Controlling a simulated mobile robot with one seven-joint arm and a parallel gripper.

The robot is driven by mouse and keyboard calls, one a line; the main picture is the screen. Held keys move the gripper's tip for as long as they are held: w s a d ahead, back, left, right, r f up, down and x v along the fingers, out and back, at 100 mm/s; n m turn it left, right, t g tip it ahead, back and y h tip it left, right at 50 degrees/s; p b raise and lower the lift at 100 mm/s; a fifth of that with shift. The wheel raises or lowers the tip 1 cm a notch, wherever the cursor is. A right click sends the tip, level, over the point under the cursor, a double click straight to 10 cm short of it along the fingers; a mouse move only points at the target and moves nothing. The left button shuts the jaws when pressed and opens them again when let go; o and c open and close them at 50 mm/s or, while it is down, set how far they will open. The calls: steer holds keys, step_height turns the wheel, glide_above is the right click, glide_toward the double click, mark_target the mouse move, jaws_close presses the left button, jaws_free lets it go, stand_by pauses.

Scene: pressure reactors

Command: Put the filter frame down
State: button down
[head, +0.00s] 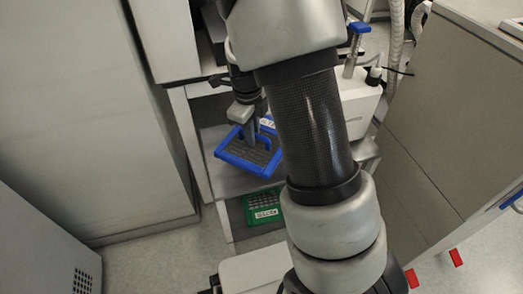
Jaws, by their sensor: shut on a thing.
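The filter frame (228,156) is a blue rectangular frame with a dark mesh-like inside and a raised blue handle. It shows in the head view left of centre, slightly tilted. My gripper (254,138) comes down from above and is shut on the frame, at its handle. The frame is over or at a grey shelf surface (225,185); I cannot tell if it touches it. My arm hides the area to the right of the frame.
A green rack (264,206) with a white label sits lower down, below the frame. Tall grey cabinets (85,110) stand at the left. A white device (358,105) and a grey cabinet (440,120) stand at the right. Floor (150,262) shows at lower left.

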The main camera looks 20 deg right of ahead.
step_height(320, 180, down, 10)
steer(key=b, duration=0.3)
steer(key=shift+d, duration=0.1)
steer(key=shift+f, duration=0.1)
steer(key=c, duration=1.8)
jaws_free()
steer(key=shift+o, duration=0.2)
